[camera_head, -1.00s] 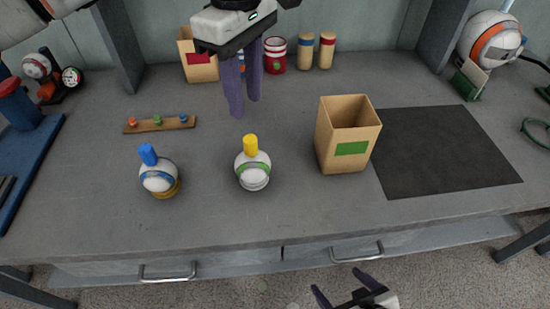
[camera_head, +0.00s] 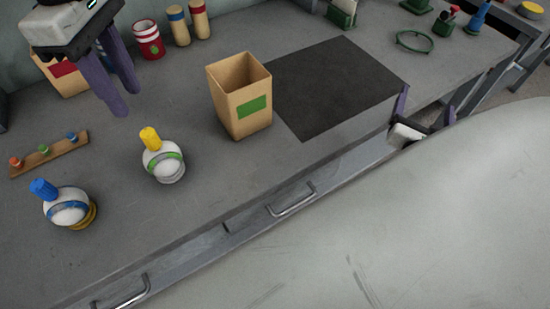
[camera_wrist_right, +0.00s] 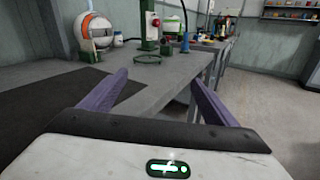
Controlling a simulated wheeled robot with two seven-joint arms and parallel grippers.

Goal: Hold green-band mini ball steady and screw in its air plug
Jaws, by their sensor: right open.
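The green-band mini ball (camera_head: 170,171) is white and stands on the grey bench. A yellow ribbed piece (camera_head: 150,139) sticks up from its top, tilted slightly left. My left gripper (camera_head: 124,101) hangs above the bench behind and to the left of this ball. Its purple fingers are apart, empty and clear of the ball. My right gripper (camera_head: 425,105) is at the bench's front edge by the dark mat, far right of the ball. It is open and empty, also in the right wrist view (camera_wrist_right: 159,77), where the ball does not show.
A blue-band ball (camera_head: 68,207) with a blue piece stands left of it. A wooden rack (camera_head: 58,152) holds small orange, green and blue pieces. An open cardboard box (camera_head: 226,110) with a green label stands right of the ball. The dark mat (camera_head: 335,80) is bare.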

